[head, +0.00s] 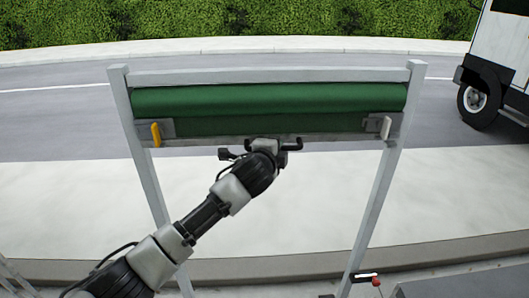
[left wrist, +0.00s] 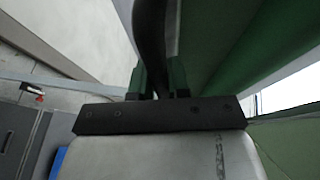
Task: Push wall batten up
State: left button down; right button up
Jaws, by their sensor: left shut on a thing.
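The wall batten (head: 328,137) is a thin grey bar along the lower edge of a green rolled cloth (head: 270,98), between two grey posts. A yellow latch piece (head: 156,134) is near its left end and a pale one (head: 386,128) near its right end. My left gripper (head: 265,147) is at the middle of the batten, shut on a black bar-like handle (head: 292,144). In the left wrist view the fingers (left wrist: 160,82) close around this dark bar (left wrist: 150,35), with green cloth beside it. The fingertips are partly hidden in the head view. My right gripper is not in view.
The grey left post (head: 142,150) and right post (head: 383,185) flank the cloth. A small red-tipped lever (head: 375,281) is by the right post's foot. Pavement below the batten looks clear. A white truck (head: 505,50) stands far right.

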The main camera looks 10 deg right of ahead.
pick_arm(q)
jog(key=shift+w+r, duration=0.1)
jog(key=shift+r, duration=0.4)
jog(key=c, duration=1.1)
grip_release()
jog(key=shift+f, duration=0.1)
jog(key=shift+a+f, duration=0.1)
jog(key=shift+s+a, duration=0.1)
jog(key=shift+s, duration=0.4)
jog(key=b+v, duration=0.3)
jog(key=v, duration=0.7)
jog(key=shift+b, duration=0.35)
jog(key=shift+w, duration=0.1)
